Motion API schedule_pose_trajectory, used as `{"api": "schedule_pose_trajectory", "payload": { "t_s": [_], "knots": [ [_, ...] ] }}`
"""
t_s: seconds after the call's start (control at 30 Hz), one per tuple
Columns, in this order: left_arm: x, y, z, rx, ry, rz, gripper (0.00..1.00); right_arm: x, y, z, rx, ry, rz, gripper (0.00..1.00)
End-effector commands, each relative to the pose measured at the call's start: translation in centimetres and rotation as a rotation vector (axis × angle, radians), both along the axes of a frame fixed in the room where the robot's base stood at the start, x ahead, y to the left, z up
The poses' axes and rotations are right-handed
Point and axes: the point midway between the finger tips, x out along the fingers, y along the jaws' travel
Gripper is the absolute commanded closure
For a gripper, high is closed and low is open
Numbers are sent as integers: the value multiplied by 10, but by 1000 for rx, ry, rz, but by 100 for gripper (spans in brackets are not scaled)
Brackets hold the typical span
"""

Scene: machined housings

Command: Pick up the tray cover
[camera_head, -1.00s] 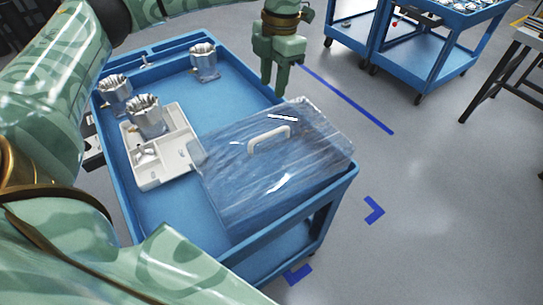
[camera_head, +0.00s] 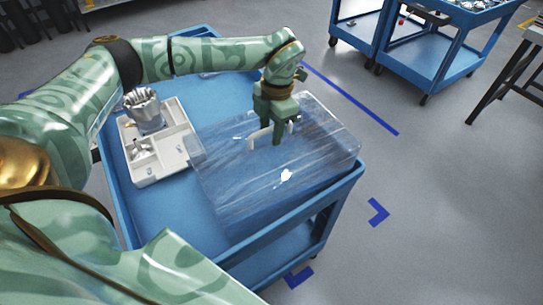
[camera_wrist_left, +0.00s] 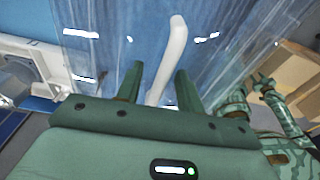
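The tray cover (camera_head: 310,170) is a clear, box-like lid with a white bar handle (camera_head: 259,136) on top. It rests on the near right part of the blue cart (camera_head: 165,205). My left gripper (camera_head: 279,138) is over the cover at the handle. In the left wrist view its two fingers (camera_wrist_left: 158,88) are apart, with the white handle (camera_wrist_left: 172,55) between them and gaps on both sides. The fingers partly hide the handle in the head view.
A white compartment tray (camera_head: 158,172) holding a metal housing (camera_head: 145,108) stands left of the cover. My left arm crosses above the cart's far side. Other blue carts (camera_head: 425,62) stand at the back right. The floor right of the cart is clear.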

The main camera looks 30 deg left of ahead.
Motion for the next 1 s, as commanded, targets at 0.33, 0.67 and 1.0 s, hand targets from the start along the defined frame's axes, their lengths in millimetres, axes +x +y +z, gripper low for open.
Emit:
{"api": "schedule_pose_trajectory", "payload": {
  "t_s": [0.33, 0.67, 1.0],
  "knots": [
    [0, 0, -4, 1, -1, 0, 82, 0, 4, -1, 5, 0, -2, 64],
    [-1, 0, -4, 0, -1, 1, 100, 0, 4, -1, 5, 0, -1, 64],
    [-1, 0, -4, 0, 0, 1, 100, 0, 2, -1, 3, 0, 1, 64]
  ]
}}
